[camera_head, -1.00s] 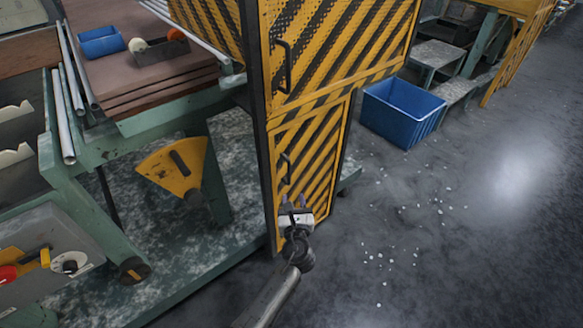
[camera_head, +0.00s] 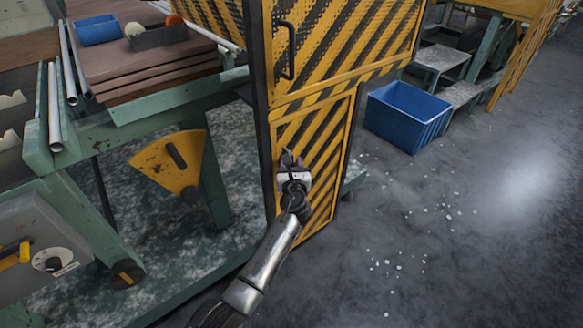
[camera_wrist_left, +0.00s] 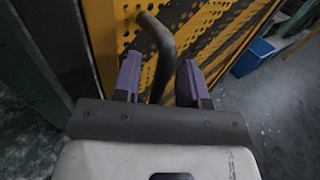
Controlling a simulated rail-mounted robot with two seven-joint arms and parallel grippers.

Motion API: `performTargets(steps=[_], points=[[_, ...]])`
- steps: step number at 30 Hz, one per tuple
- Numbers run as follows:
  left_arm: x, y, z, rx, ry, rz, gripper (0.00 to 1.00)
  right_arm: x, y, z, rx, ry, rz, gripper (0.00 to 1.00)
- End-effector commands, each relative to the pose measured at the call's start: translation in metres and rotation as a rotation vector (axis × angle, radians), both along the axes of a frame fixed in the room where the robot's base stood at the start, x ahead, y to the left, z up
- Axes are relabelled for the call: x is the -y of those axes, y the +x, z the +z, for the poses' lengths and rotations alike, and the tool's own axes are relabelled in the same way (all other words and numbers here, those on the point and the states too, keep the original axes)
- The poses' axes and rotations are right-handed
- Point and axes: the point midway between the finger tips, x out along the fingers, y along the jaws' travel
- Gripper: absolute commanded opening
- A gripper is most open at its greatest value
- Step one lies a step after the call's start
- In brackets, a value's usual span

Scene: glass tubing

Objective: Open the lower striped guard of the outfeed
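The lower striped guard (camera_head: 322,150) is a yellow and black perforated panel in a dark frame. It appears shut, below the larger upper striped guard (camera_head: 345,45). My left gripper (camera_head: 291,160) is at the lower guard's left side, over its handle. In the left wrist view the dark curved handle (camera_wrist_left: 163,45) runs between the two purple fingers of the left gripper (camera_wrist_left: 161,78). The fingers are open, with a gap visible on each side of the handle. In the head view the gripper mostly hides this handle. My right gripper is not in view.
A green machine frame (camera_head: 160,95) with a yellow fan-shaped plate (camera_head: 168,162) stands left of the guard. A blue bin (camera_head: 405,115) stands on the floor to the right. Pale fragments lie scattered on the otherwise open floor at right.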

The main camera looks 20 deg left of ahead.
Motion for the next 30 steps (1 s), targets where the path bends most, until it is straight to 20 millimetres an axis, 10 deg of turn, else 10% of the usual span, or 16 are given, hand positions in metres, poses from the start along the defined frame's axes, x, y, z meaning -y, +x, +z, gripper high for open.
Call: performTargets(steps=[11, 24, 30], points=[[-0.0015, 0.0033, 0.0009, 0.001, 0.0, 0.0, 0.39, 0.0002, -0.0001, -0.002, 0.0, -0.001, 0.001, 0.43], [-0.0014, 0.0031, 0.0007, 0.001, 0.0, 0.0, 0.0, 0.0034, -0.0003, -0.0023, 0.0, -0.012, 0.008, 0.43], [-0.0014, 0.0031, 0.0006, 0.001, 0.0, 0.0, 0.0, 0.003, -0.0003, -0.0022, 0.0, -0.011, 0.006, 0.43]])
